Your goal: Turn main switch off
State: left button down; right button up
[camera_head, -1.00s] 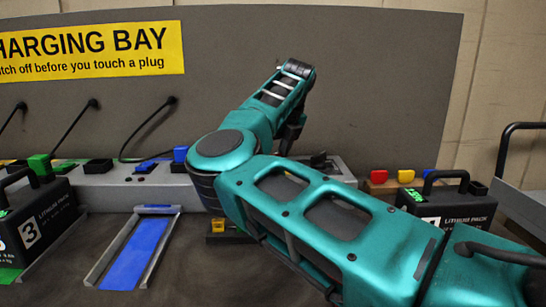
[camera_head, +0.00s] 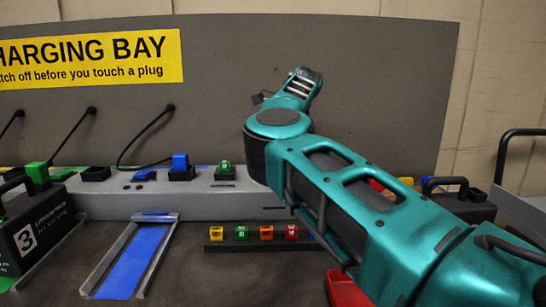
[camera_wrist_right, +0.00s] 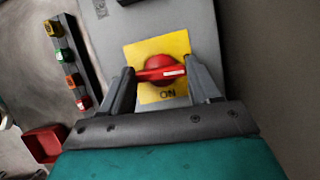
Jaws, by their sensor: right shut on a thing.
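The main switch is a red rotary knob (camera_wrist_right: 160,70) on a yellow plate (camera_wrist_right: 177,46) marked "ON", seen in the right wrist view. Its handle lies crosswise in the picture, with a white mark near its right end. My right gripper (camera_wrist_right: 160,75) has a finger at each end of the handle and is shut on it. In the head view my right arm hides the switch and the gripper's fingertips. My left gripper is not in view.
A grey charging ledge (camera_head: 120,205) with sockets and plugs runs along the back panel. A rack of small coloured blocks (camera_head: 265,244) lies in front. A red bin (camera_head: 345,290) is beside my right arm. A battery pack (camera_head: 35,230) stands at left, by an empty blue slide (camera_head: 135,262).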

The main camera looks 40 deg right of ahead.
jog(key=shift+n, duration=0.6)
jog(key=o, duration=1.1)
jog(key=shift+c, duration=0.2)
jog(key=p+v, duration=0.3)
jog(key=v, duration=1)
jog(key=shift+w+d+p, duration=0.2)
jog(key=shift+p, duration=0.1)
